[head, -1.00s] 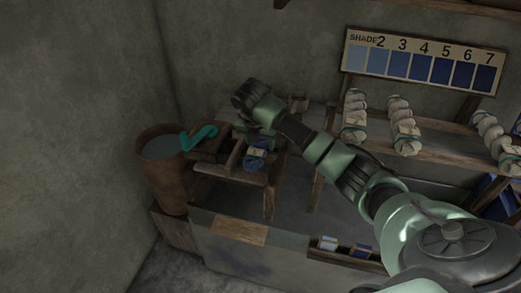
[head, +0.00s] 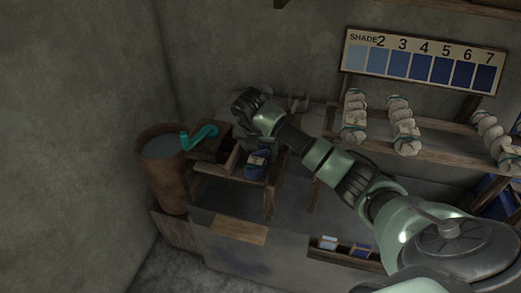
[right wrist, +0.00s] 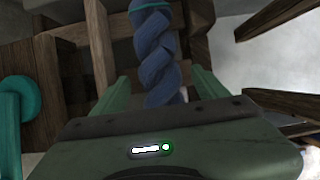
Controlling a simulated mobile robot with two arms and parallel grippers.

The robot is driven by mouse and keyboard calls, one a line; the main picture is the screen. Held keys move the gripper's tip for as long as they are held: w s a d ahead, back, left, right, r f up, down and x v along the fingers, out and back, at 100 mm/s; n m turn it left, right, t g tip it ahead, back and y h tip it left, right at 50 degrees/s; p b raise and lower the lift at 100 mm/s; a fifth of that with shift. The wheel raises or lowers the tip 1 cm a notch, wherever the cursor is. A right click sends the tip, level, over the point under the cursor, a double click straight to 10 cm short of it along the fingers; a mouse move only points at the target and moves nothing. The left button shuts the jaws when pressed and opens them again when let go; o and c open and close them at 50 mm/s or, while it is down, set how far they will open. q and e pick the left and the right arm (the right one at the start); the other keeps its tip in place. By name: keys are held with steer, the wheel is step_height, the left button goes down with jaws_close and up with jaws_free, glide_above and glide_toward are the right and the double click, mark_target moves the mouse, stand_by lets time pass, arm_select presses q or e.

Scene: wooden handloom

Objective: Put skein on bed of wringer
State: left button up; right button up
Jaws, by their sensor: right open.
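The blue twisted skein (head: 256,170), with a pale tag, is at the right end of the wooden wringer (head: 228,160) in the head view and appears to rest on its bed. In the right wrist view the skein (right wrist: 158,55) runs away from me over the wooden frame, with a teal tie at its far end. My right gripper (right wrist: 160,88) is open, its green fingers on either side of the skein's near end, apart from it. In the head view my right wrist hides part of the wringer. The teal crank (head: 203,134) is on the wringer's left.
A tub of liquid (head: 160,150) stands left of the wringer. Several pale skeins (head: 354,115) hang from the rack at right, below the shade board (head: 423,62). The counter (head: 300,205) right of the wringer has some clear room.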

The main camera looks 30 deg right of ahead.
steer(key=v, duration=1)
steer(key=shift+s+a+r, duration=0.15)
steer(key=shift+r, duration=0.15)
